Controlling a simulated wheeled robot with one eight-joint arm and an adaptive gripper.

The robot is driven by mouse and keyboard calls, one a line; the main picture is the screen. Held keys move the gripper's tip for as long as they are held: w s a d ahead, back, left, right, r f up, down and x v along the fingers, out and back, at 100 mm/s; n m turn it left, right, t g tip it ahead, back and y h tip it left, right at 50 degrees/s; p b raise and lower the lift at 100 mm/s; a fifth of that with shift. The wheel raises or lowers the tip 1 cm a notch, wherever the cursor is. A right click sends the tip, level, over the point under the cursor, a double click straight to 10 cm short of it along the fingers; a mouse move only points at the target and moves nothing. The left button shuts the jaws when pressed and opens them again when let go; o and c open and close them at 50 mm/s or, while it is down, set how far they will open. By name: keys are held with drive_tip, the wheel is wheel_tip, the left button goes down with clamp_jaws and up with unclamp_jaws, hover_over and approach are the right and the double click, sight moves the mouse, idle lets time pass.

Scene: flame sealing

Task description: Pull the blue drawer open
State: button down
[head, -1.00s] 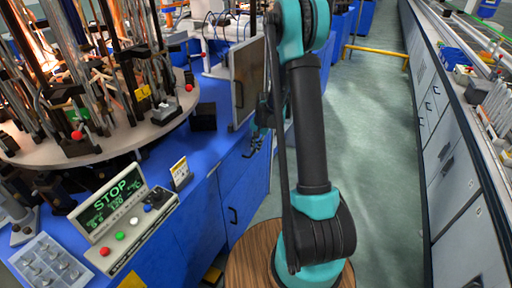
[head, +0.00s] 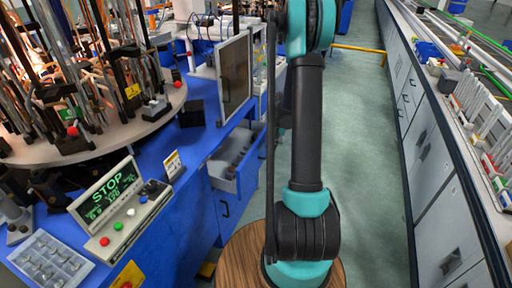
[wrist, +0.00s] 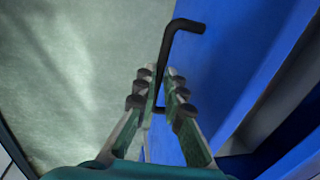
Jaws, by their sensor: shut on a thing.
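A black bent bar handle (wrist: 182,25) stands out from the front. My gripper (wrist: 160,88) is shut on this handle, with one finger on each side of it. In the head view my arm hides the gripper and the handle.
A control panel (head: 120,205) reading STOP and a clear tray (head: 48,262) stand on the blue bench at left. A round turntable with rods (head: 100,145) is behind them. Grey cabinets (head: 440,190) line the right. The green floor (head: 365,200) between is clear.

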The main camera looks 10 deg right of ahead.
drive_tip(key=s+d, duration=0.5)
drive_tip(key=d, duration=0.2)
drive_tip(key=shift+s+d, duration=0.3)
drive_tip(key=shift+d, duration=0.1)
drive_tip(key=c, duration=1.6)
unclamp_jaws()
drive_tip(key=shift+r, duration=0.15)
wheel_tip(320, 180, up, 12)
drive_tip(key=s+d, duration=0.1)
drive_tip(key=shift+s+d+f, duration=0.15)
drive_tip(key=shift+d+f, duration=0.1)
drive_tip(key=shift+d, duration=0.15)
